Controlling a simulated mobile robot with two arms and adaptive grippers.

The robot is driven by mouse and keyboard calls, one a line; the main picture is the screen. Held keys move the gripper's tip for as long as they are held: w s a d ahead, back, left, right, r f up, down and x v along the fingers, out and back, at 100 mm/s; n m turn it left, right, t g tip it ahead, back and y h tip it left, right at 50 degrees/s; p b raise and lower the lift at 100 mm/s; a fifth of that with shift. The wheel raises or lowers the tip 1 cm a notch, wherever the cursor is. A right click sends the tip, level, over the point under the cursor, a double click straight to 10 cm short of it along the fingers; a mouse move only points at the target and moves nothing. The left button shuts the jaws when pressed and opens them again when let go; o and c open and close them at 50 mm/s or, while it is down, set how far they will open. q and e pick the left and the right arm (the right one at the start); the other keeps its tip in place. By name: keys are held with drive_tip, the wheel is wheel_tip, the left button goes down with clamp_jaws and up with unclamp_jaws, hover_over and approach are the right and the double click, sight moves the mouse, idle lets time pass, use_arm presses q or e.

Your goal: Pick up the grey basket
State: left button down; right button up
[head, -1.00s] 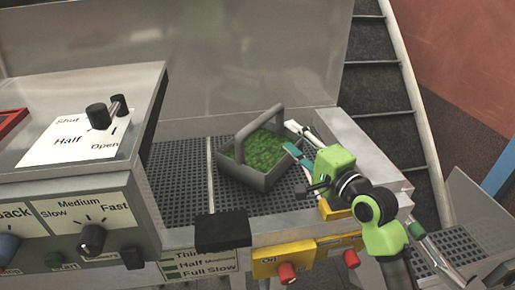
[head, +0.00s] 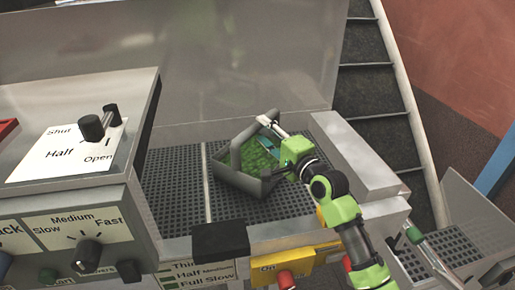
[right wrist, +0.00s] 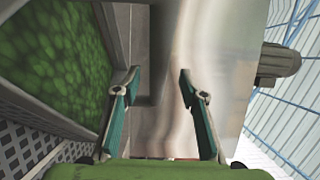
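The grey basket (head: 236,181), filled with green leafy-looking contents (head: 257,162), sits on the dark perforated grate with its arched handle up. My right gripper (head: 267,124) is at the basket's back right, close to the handle's far end. In the right wrist view, the two teal-padded fingers (right wrist: 157,88) are spread apart with nothing held between them. The basket's wall (right wrist: 45,112) and contents lie left of the left finger there. I cannot tell whether that finger touches the wall. My left gripper is not in view.
A control box with knobs (head: 92,127) stands at the left. A black block (head: 220,241) and a yellow panel with red knobs (head: 286,262) are at the front edge. A metal ledge (head: 362,170) borders the grate (head: 180,190) at right. Dark stairs stand behind.

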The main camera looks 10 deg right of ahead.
sight(260, 127)
drive_tip(key=shift+p+x, duration=0.7)
drive_tip(key=shift+x, duration=1.5)
drive_tip(key=shift+d+f, duration=0.1)
clamp_jaws()
